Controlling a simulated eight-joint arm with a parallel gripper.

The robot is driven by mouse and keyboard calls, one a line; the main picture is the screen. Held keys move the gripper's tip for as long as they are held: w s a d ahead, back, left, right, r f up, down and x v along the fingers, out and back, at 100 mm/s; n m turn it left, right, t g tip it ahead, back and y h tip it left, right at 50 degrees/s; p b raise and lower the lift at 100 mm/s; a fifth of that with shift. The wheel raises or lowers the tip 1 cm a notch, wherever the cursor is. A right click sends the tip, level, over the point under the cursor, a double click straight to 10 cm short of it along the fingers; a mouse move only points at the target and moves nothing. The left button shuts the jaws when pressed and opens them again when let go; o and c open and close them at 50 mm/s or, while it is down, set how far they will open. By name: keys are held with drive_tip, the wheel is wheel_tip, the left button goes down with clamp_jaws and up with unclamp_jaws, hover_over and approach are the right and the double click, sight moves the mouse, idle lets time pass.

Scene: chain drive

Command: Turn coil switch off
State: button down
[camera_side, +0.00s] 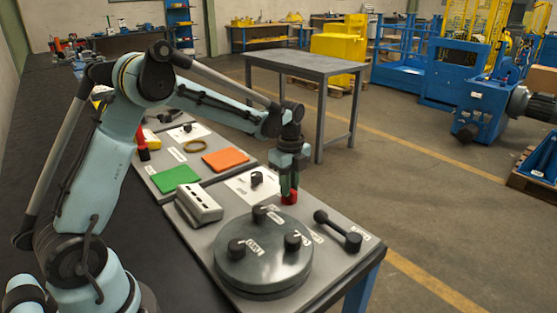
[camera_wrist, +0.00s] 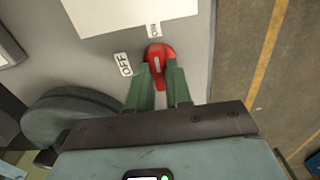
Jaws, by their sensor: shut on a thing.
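The coil switch is a red knob with a pale pointer mark (camera_wrist: 158,54). In the wrist view it sits on the grey panel between an OFF label (camera_wrist: 123,64) and an ON label (camera_wrist: 153,30). Its pointer appears turned toward the ON label. My gripper (camera_wrist: 164,72) is shut on the red knob, with green fingers on both sides of it. In the side view my gripper (camera_side: 289,186) points down onto the red knob (camera_side: 289,197), which is partly covered by the fingers.
A round dark turntable (camera_side: 263,262) with black knobs stands in front of the switch. A black lever (camera_side: 337,230) lies to its right. A white box (camera_side: 199,203), a green pad (camera_side: 175,178) and an orange pad (camera_side: 225,159) lie to the left.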

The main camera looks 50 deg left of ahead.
idle(0.3)
drive_tip(key=n, duration=0.4)
drive_tip(key=shift+n, duration=0.4)
drive_tip(key=n, duration=0.4)
drive_tip(key=shift+n, duration=0.3)
drive_tip(key=n, duration=0.4)
drive_tip(key=shift+n, duration=2.2)
drive_tip(key=c, duration=1)
unclamp_jaws()
drive_tip(key=shift+c, duration=0.2)
